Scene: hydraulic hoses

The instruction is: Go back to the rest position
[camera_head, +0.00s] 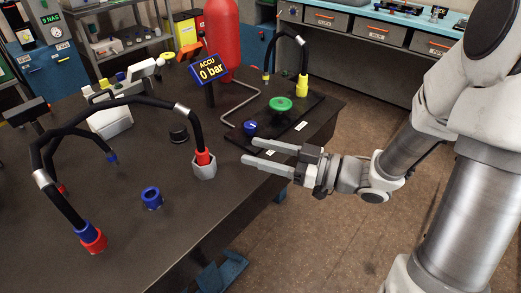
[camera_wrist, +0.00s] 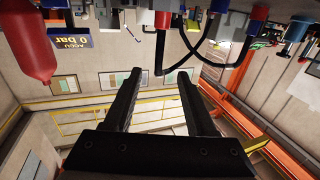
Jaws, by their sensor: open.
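My gripper (camera_head: 267,156) is open and empty in the head view, held out level over the front right edge of the dark table (camera_head: 225,205). Its fingers point left toward the red-ended hose fitting in the grey hex socket (camera_head: 204,167), with a gap between. In the wrist view the two dark fingers of my gripper (camera_wrist: 158,85) stand apart with nothing between them. That view appears upside down, with hoses (camera_wrist: 205,60) and the red cylinder (camera_wrist: 32,45) along its top.
Black hoses (camera_head: 120,103) arch over the table's left part. A black plate with a green knob (camera_head: 281,104), the "0 bar" display (camera_head: 209,68) and the red cylinder (camera_head: 224,35) stand farther back. The floor (camera_head: 340,225) right of the table is clear.

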